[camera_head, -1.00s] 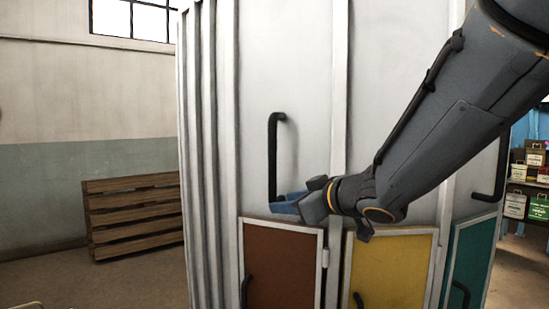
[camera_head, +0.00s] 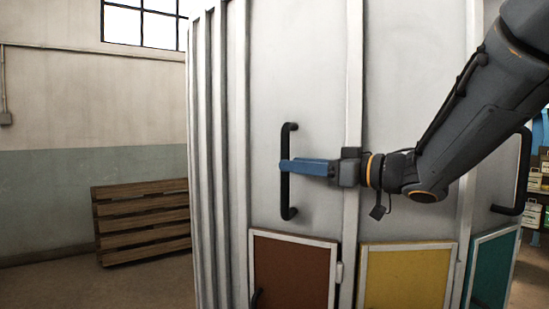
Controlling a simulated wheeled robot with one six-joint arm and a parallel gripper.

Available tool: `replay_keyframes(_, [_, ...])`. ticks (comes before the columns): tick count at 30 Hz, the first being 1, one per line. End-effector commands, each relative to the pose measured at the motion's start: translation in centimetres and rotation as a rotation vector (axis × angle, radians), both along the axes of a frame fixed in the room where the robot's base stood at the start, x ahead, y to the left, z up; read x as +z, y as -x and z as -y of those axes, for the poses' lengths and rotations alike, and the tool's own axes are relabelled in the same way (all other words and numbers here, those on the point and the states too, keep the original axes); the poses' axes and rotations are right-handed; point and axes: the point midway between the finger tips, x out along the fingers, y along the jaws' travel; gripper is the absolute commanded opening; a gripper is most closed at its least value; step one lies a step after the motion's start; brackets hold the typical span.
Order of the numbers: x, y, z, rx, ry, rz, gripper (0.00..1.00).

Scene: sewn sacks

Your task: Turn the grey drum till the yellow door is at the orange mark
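The pale grey drum (camera_head: 405,120) fills the middle of the view, with upright ribs on its left side. The yellow door (camera_head: 405,278) is low on it, between a brown door (camera_head: 293,272) and a teal door (camera_head: 492,270). A black upright bar handle (camera_head: 288,200) stands on the panel above the brown door. My gripper (camera_head: 288,166) lies across the middle of this handle, its blue fingers pointing left and hiding part of the bar. I cannot tell whether the fingers are closed around the bar or only in front of it. No orange mark on the place shows.
Another black handle (camera_head: 524,172) is on the drum's right side, beyond my arm. A wooden slatted stack (camera_head: 143,222) stands by the left wall. Shelves with boxes (camera_head: 535,185) are at the far right. The floor at the left front is clear.

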Motion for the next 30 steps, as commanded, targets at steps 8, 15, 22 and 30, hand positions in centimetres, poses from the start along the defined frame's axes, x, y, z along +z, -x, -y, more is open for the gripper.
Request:
replay_keyframes(8, [0.3,-1.4,-2.4,0.012,-0.006,-0.001,0.36])
replay_keyframes(15, [0.3,-3.4,-5.2,0.009,-0.006,-0.002,0.36])
replay_keyframes(22, [0.2,-4.3,-6.4,0.007,-0.005,0.0,0.36])
replay_keyframes(30, [0.2,-4.4,-6.4,0.006,-0.005,0.0,0.32])
